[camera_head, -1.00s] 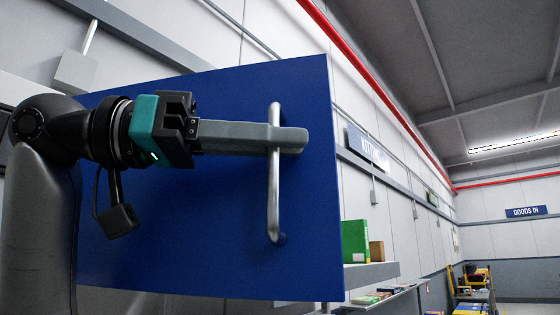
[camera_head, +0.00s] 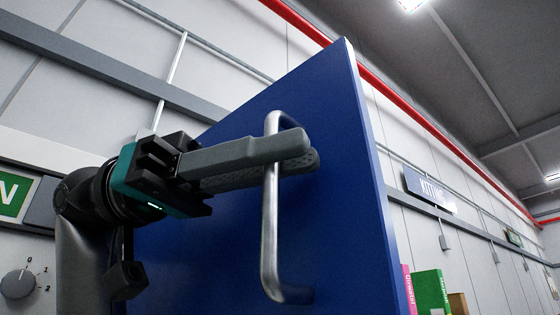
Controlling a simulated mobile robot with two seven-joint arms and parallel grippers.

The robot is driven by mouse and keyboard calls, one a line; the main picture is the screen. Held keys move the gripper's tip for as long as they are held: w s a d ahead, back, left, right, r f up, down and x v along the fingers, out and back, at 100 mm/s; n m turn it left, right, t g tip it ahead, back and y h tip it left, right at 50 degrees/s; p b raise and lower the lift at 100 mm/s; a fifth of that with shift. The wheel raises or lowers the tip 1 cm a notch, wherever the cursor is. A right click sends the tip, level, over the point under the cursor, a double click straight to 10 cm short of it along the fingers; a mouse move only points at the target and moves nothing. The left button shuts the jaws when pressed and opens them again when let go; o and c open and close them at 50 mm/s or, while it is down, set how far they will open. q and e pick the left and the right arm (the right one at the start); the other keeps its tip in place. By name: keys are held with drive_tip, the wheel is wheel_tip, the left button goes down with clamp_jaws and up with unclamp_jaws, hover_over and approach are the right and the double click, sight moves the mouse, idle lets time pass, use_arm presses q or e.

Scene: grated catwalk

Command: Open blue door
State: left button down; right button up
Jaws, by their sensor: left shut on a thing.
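The blue door (camera_head: 230,258) fills the middle of the head view. It stands at an angle, with its right edge toward me and its face turned partly left. A vertical silver bar handle (camera_head: 269,225) is fixed near its right edge. My left gripper (camera_head: 300,152) comes in from the left with its grey fingers level, one on each side of the handle's upper part. It is shut on the handle. The door hides what is behind it. My right gripper is not in view.
Right of the door, a green box (camera_head: 430,291) and a pink one (camera_head: 408,290) stand low in the picture. A wall sign (camera_head: 428,190) hangs above them. A rotary switch (camera_head: 17,284) and a green sign (camera_head: 14,194) are on the wall at left.

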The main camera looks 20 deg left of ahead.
use_arm(q)
drive_tip(key=shift+r, duration=0.15)
drive_tip(key=c, duration=1.2)
unclamp_jaws()
drive_tip(key=shift+o, duration=0.2)
drive_tip(key=shift+a, duration=0.1)
drive_tip(key=a+b, duration=0.1)
drive_tip(key=a, duration=1.1)
drive_tip(key=shift+s, duration=0.15)
